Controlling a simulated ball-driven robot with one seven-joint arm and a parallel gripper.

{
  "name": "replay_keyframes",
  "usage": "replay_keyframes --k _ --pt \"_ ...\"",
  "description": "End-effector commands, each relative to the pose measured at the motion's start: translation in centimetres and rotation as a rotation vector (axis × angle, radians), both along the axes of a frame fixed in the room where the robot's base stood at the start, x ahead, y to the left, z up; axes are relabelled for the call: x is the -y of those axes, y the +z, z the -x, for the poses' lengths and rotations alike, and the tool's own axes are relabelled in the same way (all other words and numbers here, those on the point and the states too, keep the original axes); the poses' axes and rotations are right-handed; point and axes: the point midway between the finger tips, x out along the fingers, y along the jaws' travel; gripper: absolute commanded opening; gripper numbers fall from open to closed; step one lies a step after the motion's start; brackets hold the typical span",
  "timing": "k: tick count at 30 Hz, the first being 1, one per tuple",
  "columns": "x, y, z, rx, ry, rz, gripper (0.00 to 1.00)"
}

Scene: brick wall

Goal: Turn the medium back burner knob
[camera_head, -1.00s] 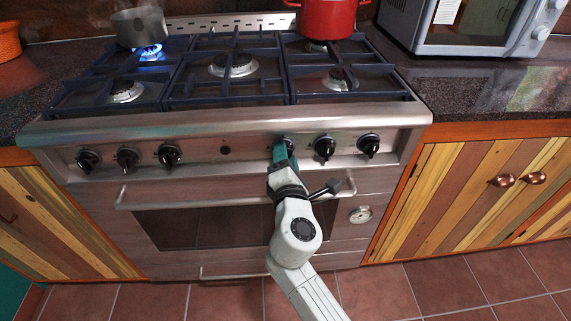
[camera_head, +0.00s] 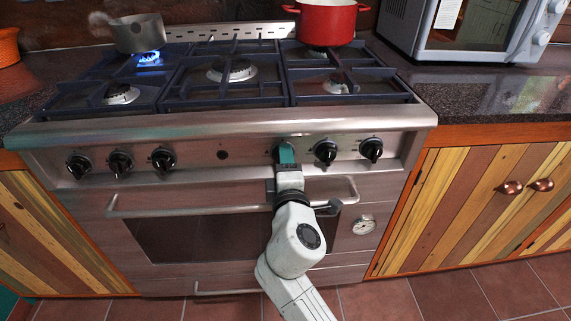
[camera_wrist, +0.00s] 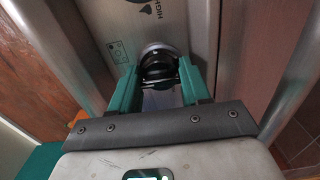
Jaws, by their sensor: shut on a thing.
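My gripper (camera_head: 287,156), with green fingers, is at the stove's front panel (camera_head: 245,150). It is shut on a black knob (camera_wrist: 158,66), the leftmost of the right-hand group of knobs. In the head view the fingers mostly hide this knob. In the wrist view the knob sits between the two fingertips (camera_wrist: 158,75), with a finger on each side, and panel markings show sideways beyond it. The markings I can see do not tell me which burner this knob serves.
Two more knobs (camera_head: 325,151) (camera_head: 371,149) are close on the right; several are at left (camera_head: 162,159). The oven handle (camera_head: 150,203) runs below my wrist. A steaming pot (camera_head: 138,33) is over a blue flame at back left. A red pot (camera_head: 325,22) stands at back right.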

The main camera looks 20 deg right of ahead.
Motion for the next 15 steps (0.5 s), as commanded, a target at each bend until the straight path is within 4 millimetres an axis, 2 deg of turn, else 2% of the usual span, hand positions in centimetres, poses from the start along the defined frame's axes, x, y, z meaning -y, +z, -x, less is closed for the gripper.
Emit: replay_keyframes --k 9,10,15 --pt "0.15 -0.13 0.02 -0.002 -0.003 -0.004 0.16" --pt "0.16 -0.14 0.02 -0.002 -0.003 -0.004 0.49" --pt "0.14 -0.09 0.01 -0.001 -0.003 -0.003 0.66"
